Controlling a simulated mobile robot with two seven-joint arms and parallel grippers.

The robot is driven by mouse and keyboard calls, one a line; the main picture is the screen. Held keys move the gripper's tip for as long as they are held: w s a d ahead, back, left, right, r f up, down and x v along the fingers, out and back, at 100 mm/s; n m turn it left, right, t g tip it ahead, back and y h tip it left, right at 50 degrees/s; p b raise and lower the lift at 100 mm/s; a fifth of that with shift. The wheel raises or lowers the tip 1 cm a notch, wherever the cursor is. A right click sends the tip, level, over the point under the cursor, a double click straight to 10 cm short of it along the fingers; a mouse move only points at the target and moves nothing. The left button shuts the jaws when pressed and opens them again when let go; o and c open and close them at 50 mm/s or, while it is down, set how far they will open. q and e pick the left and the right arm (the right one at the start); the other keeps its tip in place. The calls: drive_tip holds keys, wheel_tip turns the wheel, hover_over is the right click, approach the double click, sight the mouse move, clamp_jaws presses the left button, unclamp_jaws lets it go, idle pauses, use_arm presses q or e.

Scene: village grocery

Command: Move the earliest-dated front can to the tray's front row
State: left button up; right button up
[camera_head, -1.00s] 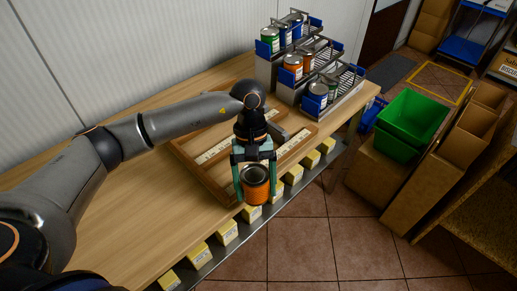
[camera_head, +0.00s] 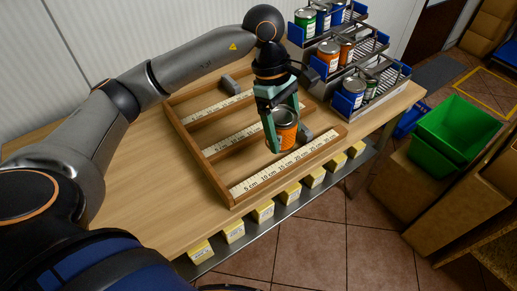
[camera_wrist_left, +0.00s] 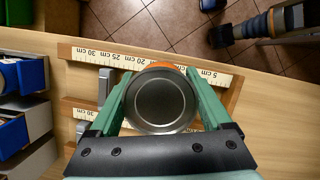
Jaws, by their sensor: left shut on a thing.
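My left gripper (camera_head: 284,120) is shut on an orange can (camera_head: 284,130) with a grey metal lid. The can is upright between the green fingers. In the left wrist view the round lid of the can (camera_wrist_left: 160,100) fills the space between the fingers of the gripper (camera_wrist_left: 160,88). The wooden tray (camera_head: 215,178) has rows with white centimetre strips. The can is over the tray's front part, just behind the front strip (camera_head: 285,168); I cannot tell whether it touches the tray floor. No date on the can is readable.
A stepped rack (camera_head: 385,85) with blue-sided lanes stands behind right, holding green, orange and grey-topped cans. Grey blocks (camera_head: 228,83) sit in the tray. Yellow boxes (camera_head: 263,211) line the shelf below the table edge. Green crates (camera_head: 455,130) stand right. The table left of the tray is bare.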

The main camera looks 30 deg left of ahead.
use_arm(q)
drive_tip(key=a+f, duration=0.2)
drive_tip(key=f, duration=0.1)
drive_tip(key=s+a+f, duration=0.1)
drive_tip(key=a+f, duration=0.2)
drive_tip(key=shift+s+a, duration=0.2)
drive_tip(key=shift+a, duration=0.05)
drive_tip(key=shift+s+a+f, duration=0.1)
drive_tip(key=shift+a+f, duration=0.1)
drive_tip(key=shift+f, duration=1.55)
drive_tip(key=shift+f, duration=0.1)
drive_tip(key=shift+f+b, duration=0.15)
drive_tip(key=shift+b, duration=0.15)
drive_tip(key=o, duration=1.4)
drive_tip(key=shift+o, duration=0.2)
